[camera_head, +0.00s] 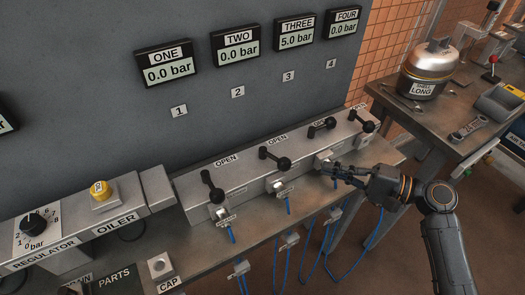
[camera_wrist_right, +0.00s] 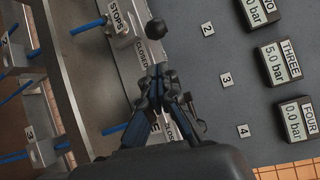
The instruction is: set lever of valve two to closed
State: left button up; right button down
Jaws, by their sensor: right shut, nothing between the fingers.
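Valve two's lever (camera_head: 275,158) is a black handle with a ball knob on the grey valve box, under the number 2 plate. A black ball knob, probably the same lever's, shows in the right wrist view (camera_wrist_right: 155,28), near a label reading CLOSED. My right gripper (camera_head: 328,172) is shut and empty, in front of the box and to the right of lever two. In the wrist view its fingertips (camera_wrist_right: 158,72) appear just short of the knob, apart from it. My left gripper is not in view.
Lever one (camera_head: 212,188), lever three (camera_head: 321,127) and lever four (camera_head: 363,121) stand on the same box. Display TWO (camera_head: 237,46) reads 0.0 bar; display THREE (camera_head: 295,31) reads 5.0 bar. Blue hoses (camera_head: 276,262) hang in front. A side table (camera_head: 440,115) stands right.

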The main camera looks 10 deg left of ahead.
jog(key=p, duration=0.2)
send_near(274, 159)
jog(key=w+a, duration=0.1)
jog(key=w, duration=0.1)
jog(key=w+a+f, duration=0.1)
jog(key=w+a, duration=0.1)
jog(key=shift+a+f, duration=0.1)
jog(key=shift+a, duration=0.25)
jog(key=shift+w+a+f, duration=0.15)
jog(key=shift+a, duration=0.4)
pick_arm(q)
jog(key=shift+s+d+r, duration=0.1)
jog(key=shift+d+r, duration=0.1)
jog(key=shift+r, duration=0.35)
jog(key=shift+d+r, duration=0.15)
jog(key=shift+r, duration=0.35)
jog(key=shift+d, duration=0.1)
